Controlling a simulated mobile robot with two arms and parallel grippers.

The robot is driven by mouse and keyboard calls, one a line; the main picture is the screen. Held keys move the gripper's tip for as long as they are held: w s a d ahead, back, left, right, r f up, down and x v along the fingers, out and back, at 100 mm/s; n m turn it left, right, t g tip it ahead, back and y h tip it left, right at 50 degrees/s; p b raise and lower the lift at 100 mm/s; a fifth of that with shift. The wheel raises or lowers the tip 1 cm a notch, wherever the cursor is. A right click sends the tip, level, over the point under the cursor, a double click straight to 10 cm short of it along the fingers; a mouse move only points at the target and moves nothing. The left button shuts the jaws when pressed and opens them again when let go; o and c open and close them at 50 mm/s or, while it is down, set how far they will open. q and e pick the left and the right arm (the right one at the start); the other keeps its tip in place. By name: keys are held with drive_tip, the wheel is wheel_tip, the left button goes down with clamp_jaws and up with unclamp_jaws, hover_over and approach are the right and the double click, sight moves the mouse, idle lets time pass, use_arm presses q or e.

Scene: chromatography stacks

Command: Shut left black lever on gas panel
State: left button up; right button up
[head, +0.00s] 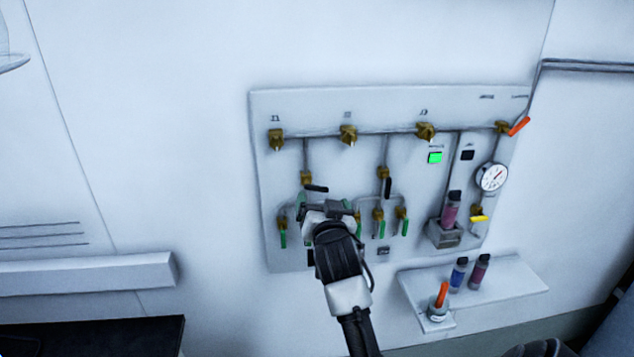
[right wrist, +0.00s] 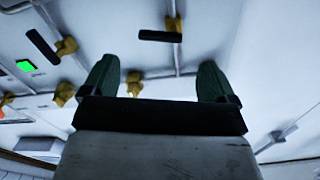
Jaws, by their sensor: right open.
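The gas panel (head: 285,105) is on the wall in the head view. Its left black lever (head: 316,188) lies nearly level, across its upright pipe, at a brass valve. The lever also shows in the right wrist view (right wrist: 160,36), crosswise to the pipe. The right black lever (head: 387,187) hangs along its own pipe and shows slanted in the right wrist view (right wrist: 42,46). My right gripper (head: 328,203) is open and empty just below the left black lever. In the wrist view its fingers (right wrist: 156,78) are wide apart, with the lever beyond them. My left gripper is not in view.
Green levers (head: 403,225) hang along the panel's lower row, some partly hidden by my right gripper. A green lamp (head: 435,158), a gauge (head: 492,177) and a yellow lever (head: 479,219) are to the right. A shelf (head: 510,285) with bottles juts out below right.

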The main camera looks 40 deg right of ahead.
sight(318, 188)
drive_tip(key=p+x, duration=0.1)
drive_tip(key=x, duration=0.6)
drive_tip(key=shift+w+p, duration=0.1)
drive_tip(key=shift+p, duration=0.3)
drive_tip(key=shift+w+d, duration=0.3)
drive_tip(key=shift+w, duration=0.05)
